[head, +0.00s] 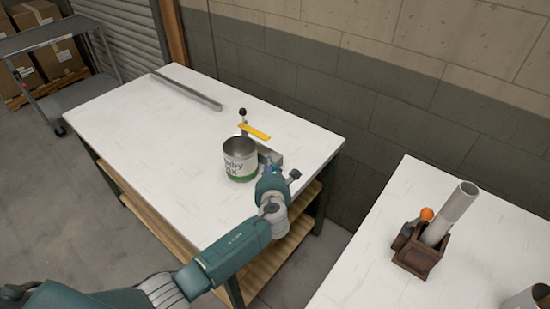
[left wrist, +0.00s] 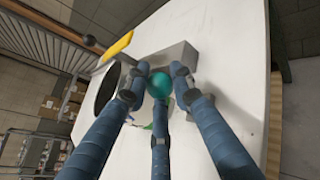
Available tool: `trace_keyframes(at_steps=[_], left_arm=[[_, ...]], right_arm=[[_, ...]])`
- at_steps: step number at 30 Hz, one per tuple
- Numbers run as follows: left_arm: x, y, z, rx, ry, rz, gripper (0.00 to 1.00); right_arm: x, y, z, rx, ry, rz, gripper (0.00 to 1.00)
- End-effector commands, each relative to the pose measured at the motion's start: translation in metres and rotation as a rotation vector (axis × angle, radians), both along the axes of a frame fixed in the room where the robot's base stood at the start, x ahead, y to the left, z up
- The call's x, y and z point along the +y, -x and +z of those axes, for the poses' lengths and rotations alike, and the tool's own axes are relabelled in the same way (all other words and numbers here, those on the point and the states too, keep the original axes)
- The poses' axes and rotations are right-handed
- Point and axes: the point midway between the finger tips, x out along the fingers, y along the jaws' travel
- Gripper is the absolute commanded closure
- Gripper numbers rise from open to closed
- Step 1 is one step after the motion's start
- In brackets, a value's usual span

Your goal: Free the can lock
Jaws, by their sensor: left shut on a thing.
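An open metal can (head: 240,160) with a white and green label stands upright on the white table. A yellow bar (head: 255,131) lies beside its rim, near a dark ball knob (head: 242,112); both also show in the left wrist view, the yellow bar (left wrist: 118,46) and the dark knob (left wrist: 88,40). A grey block (left wrist: 172,57) sits beside the can. My left gripper (head: 270,172) is right of the can. In the left wrist view its fingers (left wrist: 160,88) are shut around a teal ball knob (left wrist: 160,84) by the block. My right gripper is out of view.
A long grey bar (head: 186,90) lies at the back of the white table (head: 130,125). A second table (head: 370,260) at right holds a brown box (head: 418,254) with a grey tube and an orange-topped tool. The white table's left part is clear.

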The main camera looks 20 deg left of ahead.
Motion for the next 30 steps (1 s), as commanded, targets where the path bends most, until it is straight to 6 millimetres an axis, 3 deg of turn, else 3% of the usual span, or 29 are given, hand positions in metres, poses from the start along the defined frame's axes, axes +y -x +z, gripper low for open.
trace_keyframes(at_steps=[1, 9, 25, 26, 28, 30], left_arm=[[0.004, 0.0, 0.006, 0.015, 0.023, 0.003, 1.0], [0.011, -0.003, 0.001, 0.054, 0.121, 0.001, 1.0], [0.013, -0.003, -0.003, 0.065, 0.146, 0.002, 1.0], [0.013, -0.003, -0.003, 0.065, 0.146, 0.002, 0.73], [0.013, -0.004, -0.003, 0.064, 0.146, 0.002, 0.59], [0.013, -0.004, -0.002, 0.064, 0.146, 0.002, 0.57]], right_arm=[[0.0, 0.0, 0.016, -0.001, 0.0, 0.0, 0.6], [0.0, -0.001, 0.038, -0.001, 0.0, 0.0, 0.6], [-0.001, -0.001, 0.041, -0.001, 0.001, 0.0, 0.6], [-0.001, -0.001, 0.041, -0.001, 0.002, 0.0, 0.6], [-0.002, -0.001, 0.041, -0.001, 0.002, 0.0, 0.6], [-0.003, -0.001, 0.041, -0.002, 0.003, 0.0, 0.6]])
